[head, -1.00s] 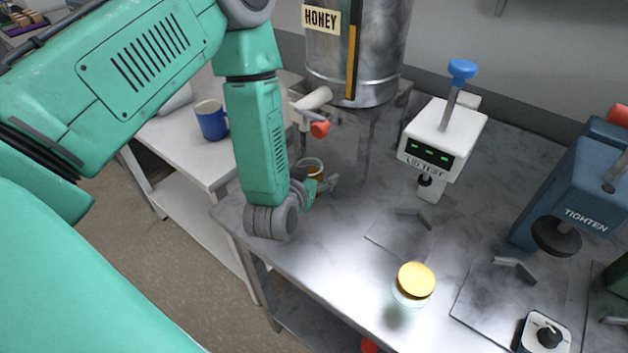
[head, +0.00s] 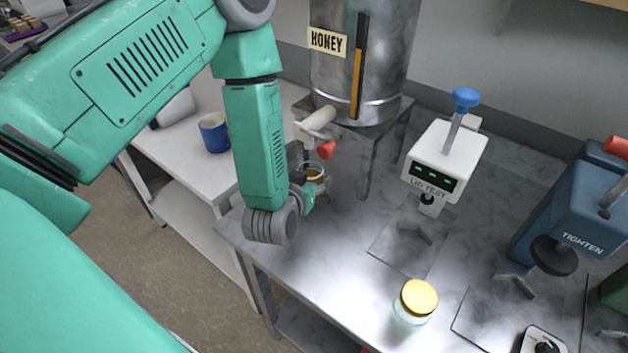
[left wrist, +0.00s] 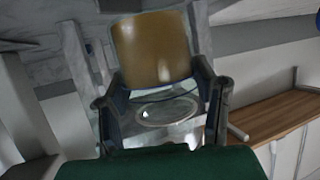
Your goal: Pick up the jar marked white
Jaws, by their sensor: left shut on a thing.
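A small open glass jar (head: 316,172) with amber honey in it stands beneath the tap of the honey tank. My left gripper (head: 318,187) is shut on this jar from the near side. In the left wrist view the jar (left wrist: 153,48) sits between the two fingers, its amber part filling the middle and a clear oval rim showing below. No white mark on it can be made out. A second jar (head: 412,312) with a yellow lid stands apart at the front of the metal table. My right gripper is not in view.
The steel honey tank (head: 368,70) with its red-handled tap rises close to the held jar. The white lid tester (head: 447,152) and the blue tightening machine (head: 575,205) stand to the right. A blue mug (head: 214,135) is on the side table. Bare metal lies between the jars.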

